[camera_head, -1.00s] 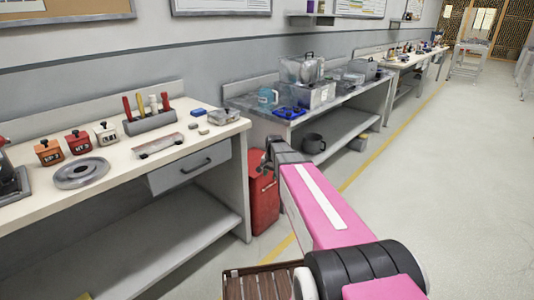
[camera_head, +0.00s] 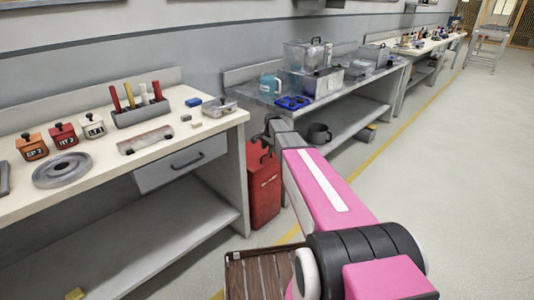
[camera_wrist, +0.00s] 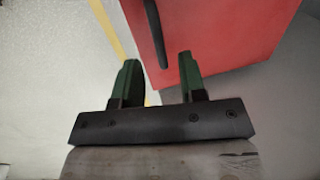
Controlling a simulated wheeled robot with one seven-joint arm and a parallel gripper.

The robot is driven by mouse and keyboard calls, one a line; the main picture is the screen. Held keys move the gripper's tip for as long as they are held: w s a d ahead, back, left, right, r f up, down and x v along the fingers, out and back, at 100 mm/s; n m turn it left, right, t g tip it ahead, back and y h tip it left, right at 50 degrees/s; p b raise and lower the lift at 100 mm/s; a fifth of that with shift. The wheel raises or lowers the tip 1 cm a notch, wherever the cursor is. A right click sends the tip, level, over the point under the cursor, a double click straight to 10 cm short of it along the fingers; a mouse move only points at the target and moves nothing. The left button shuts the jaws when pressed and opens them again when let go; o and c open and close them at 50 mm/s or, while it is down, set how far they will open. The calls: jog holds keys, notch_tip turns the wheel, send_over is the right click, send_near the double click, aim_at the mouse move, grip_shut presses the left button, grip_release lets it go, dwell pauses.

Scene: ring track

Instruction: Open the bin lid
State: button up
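The red bin (camera_head: 263,190) stands on the floor between two workbenches, partly behind my arm. In the wrist view the red bin's surface (camera_wrist: 225,35) fills the top right, with a dark bar-like handle (camera_wrist: 155,33) along its left part. The lid's edge is hard to make out, and I see no raised lid. My gripper (camera_head: 264,138) is above the bin's top in the head view. In the wrist view my gripper (camera_wrist: 160,75) has its two green fingertips spread, with nothing between them. The handle's lower end lies just ahead of the gap; I see no contact.
A near workbench (camera_head: 225,122) with a drawer (camera_head: 183,166) stands left of the bin. A second workbench (camera_head: 340,95) with boxes stands behind it. A brown slatted item (camera_head: 262,275) is at the bottom. The floor to the right (camera_head: 450,190) is clear.

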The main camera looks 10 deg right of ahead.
jog(key=shift+w+a+f, duration=0.1)
jog(key=shift+w+f, duration=0.05)
jog(key=shift+f, duration=0.6)
jog(key=shift+w+a+f, duration=0.1)
jog(key=shift+f, duration=0.65)
